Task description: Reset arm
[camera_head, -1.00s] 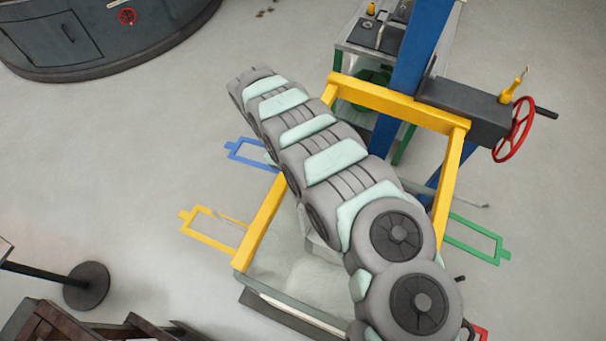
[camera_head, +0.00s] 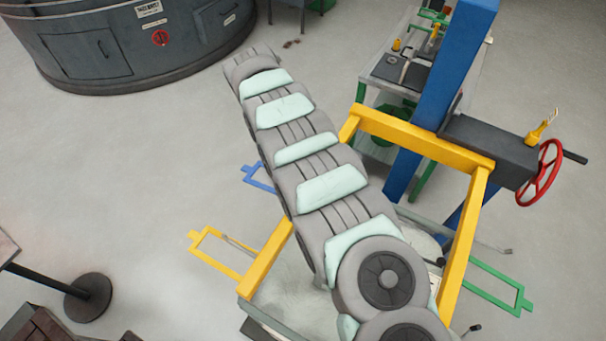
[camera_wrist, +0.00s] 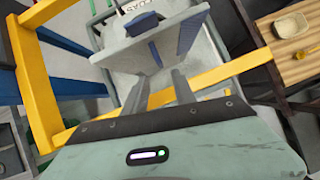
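My gripper (camera_wrist: 155,60) shows in the wrist view, beyond its pale green housing with a small lit indicator. Two grey finger shafts reach forward from the housing to pale plates with blue pads. The gap between the plates is unclear, and no object is clearly seen held. In the head view, my grey and mint arm stretches from the lower right to the upper left over a yellow frame (camera_head: 420,140). My gripper cannot be made out there. The yellow frame also shows in the wrist view (camera_wrist: 35,85), close behind and left of the gripper.
A blue post (camera_head: 440,90) and a red handwheel (camera_head: 540,173) stand at the right. A workbench (camera_head: 410,70) is behind. A dark round cabinet (camera_head: 110,45) is upper left, and a stand base (camera_head: 88,297) lower left. The floor between is clear.

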